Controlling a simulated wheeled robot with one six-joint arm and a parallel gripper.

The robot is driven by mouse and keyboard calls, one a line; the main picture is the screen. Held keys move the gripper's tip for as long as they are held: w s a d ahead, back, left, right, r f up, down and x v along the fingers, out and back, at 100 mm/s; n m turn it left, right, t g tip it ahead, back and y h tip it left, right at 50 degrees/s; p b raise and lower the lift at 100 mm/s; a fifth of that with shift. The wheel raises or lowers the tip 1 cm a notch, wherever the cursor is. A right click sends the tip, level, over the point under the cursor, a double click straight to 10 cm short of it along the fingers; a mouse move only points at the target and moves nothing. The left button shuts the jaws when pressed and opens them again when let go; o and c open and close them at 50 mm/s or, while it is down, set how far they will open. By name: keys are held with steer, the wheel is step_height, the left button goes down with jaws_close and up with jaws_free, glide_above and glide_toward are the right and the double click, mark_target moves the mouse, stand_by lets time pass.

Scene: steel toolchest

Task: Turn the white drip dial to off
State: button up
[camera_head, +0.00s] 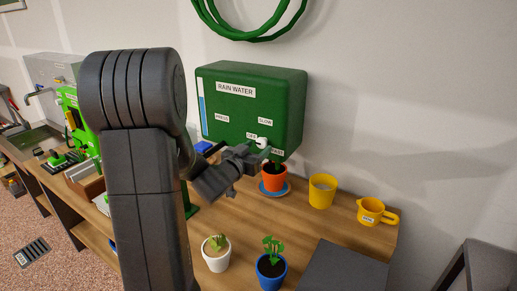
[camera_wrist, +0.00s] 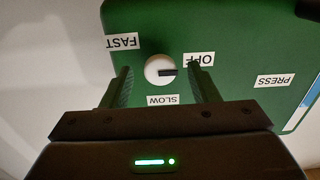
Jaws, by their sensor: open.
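The white drip dial (camera_wrist: 153,63) is a round knob on the front of the green rain water tank (camera_head: 235,108). It shows small and partly covered in the head view (camera_head: 262,140). In the wrist view its black pointer points right, toward the OFF label (camera_wrist: 199,59), slightly below the label's middle. The FAST label (camera_wrist: 122,41) is left of it and the SLOW label (camera_wrist: 162,99) is below. My gripper (camera_wrist: 160,69) is open, with one finger on each side of the dial and a visible gap to it. The right fingertip partly covers the OFF label.
A PRESS label (camera_wrist: 274,80) is on the tank. Under the tank, an orange pot (camera_head: 274,178) stands on a blue saucer. A yellow cup (camera_head: 322,191), a yellow jug (camera_head: 372,212), a white pot (camera_head: 216,257) and a blue pot (camera_head: 270,268) stand on the wooden bench.

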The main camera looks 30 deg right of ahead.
steer(key=b+v, duration=0.2)
steer(key=v, duration=1)
steer(key=p+x, duration=0.2)
steer(key=x, duration=1.2)
steer(key=shift+p, duration=0.4)
steer(key=shift+a, duration=0.1)
